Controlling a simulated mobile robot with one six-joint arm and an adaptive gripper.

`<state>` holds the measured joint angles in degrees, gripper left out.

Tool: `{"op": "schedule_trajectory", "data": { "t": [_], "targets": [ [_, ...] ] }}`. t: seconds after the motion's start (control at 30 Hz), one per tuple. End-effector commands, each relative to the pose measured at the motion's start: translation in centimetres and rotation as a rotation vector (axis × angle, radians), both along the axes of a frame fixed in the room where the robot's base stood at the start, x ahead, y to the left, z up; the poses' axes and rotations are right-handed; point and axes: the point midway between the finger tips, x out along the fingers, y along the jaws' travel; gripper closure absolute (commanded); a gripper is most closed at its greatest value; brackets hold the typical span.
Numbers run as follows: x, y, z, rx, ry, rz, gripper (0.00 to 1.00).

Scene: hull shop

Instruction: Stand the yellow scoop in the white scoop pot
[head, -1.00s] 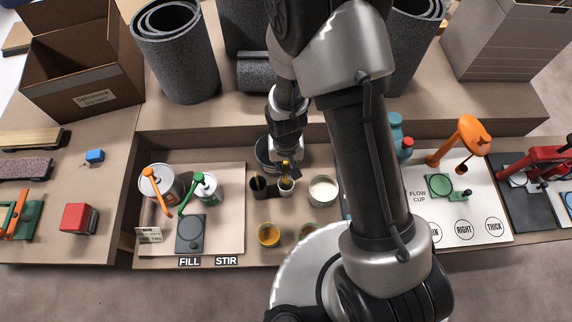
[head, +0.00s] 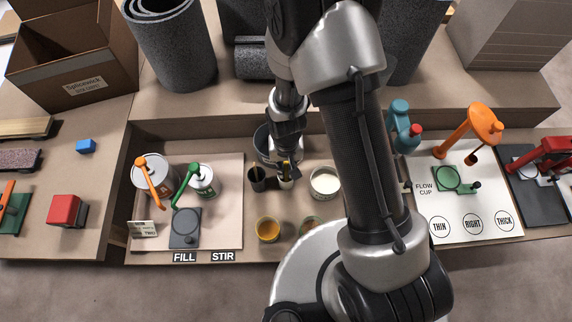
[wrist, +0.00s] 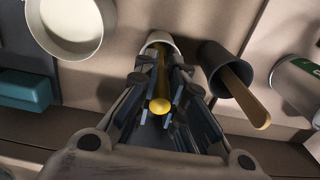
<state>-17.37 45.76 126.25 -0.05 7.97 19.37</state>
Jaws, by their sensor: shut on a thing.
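The yellow scoop (wrist: 162,75) is between the fingers of my gripper (wrist: 158,100) in the wrist view, its rounded yellow end toward the camera. Its far end reaches the mouth of the white scoop pot (wrist: 158,37); how deep it sits inside is hidden. In the head view my gripper (head: 286,168) is right above the white pot (head: 286,184), covering most of the scoop and the pot's rim.
A dark pot (head: 257,182) with a wooden stick (wrist: 243,92) stands close beside the white pot. A cup of white liquid (head: 324,183) is on the other side.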

Motion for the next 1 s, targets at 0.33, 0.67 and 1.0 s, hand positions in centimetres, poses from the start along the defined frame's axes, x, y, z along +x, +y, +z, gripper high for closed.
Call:
{"op": "schedule_trajectory", "data": {
  "t": [0.33, 0.67, 1.0],
  "targets": [
    [0.0, 0.0, 0.02, 0.0, 0.0, 0.0, 1.0],
    [0.0, 0.0, 0.02, 0.0, 0.0, 0.0, 0.71],
    [-0.01, 0.0, 0.02, 0.0, 0.0, 0.0, 0.64]
  ]
}}
